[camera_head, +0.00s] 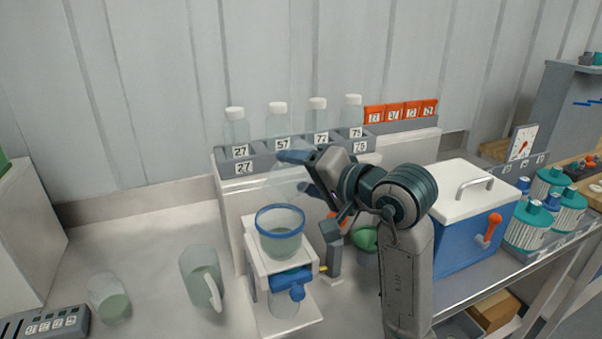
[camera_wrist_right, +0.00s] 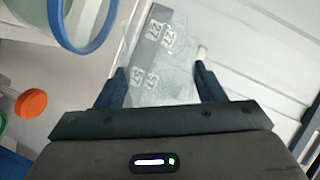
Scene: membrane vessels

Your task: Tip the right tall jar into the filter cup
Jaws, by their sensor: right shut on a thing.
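My right gripper (camera_head: 308,176) is shut on a clear tall jar (camera_head: 284,185), which shows faintly, tilted above the filter cup (camera_head: 281,246). In the right wrist view the see-through jar (camera_wrist_right: 160,80) sits between the two blue fingers of the gripper (camera_wrist_right: 160,85). I cannot tell how much liquid is in the jar. The filter cup has a blue rim and holds pale green liquid. It stands on a white stand, and its rim also shows at the top left of the right wrist view (camera_wrist_right: 108,35). My left gripper is not in view.
Several white-capped bottles (camera_head: 278,120) stand in a numbered grey rack behind the cup. A handled jug (camera_head: 198,270) and a tumbler (camera_head: 112,302), both with green liquid, stand to the left. A blue cooler (camera_head: 460,245) stands right of my arm. The bench's left front is partly clear.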

